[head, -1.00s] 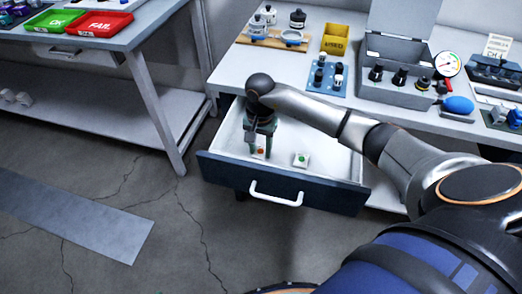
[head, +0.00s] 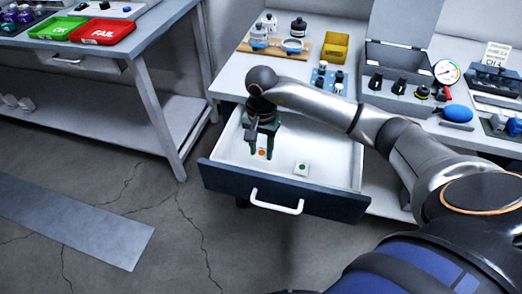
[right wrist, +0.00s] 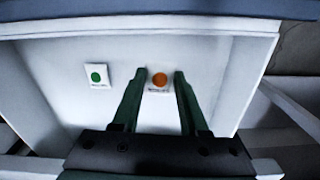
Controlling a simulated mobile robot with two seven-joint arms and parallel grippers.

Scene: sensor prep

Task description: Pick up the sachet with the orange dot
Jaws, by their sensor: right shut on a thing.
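The white sachet with the orange dot (head: 262,153) is between the fingertips of my right gripper (head: 259,155), over the open drawer (head: 232,150). In the right wrist view the sachet (right wrist: 159,81) sits between the two green fingers of the right gripper (right wrist: 160,75), which is shut on it. It appears a little above the drawer floor. A second white sachet with a green dot (head: 302,168) lies flat in the drawer to the right; it also shows in the right wrist view (right wrist: 97,76). My left gripper is not in view.
The drawer's dark front with a white handle (head: 276,206) faces me. Above stands the bench with a yellow bin (head: 335,46), a grey case (head: 395,93) and a blue bulb (head: 456,114). A side table at the left holds green (head: 57,26) and red (head: 102,32) trays.

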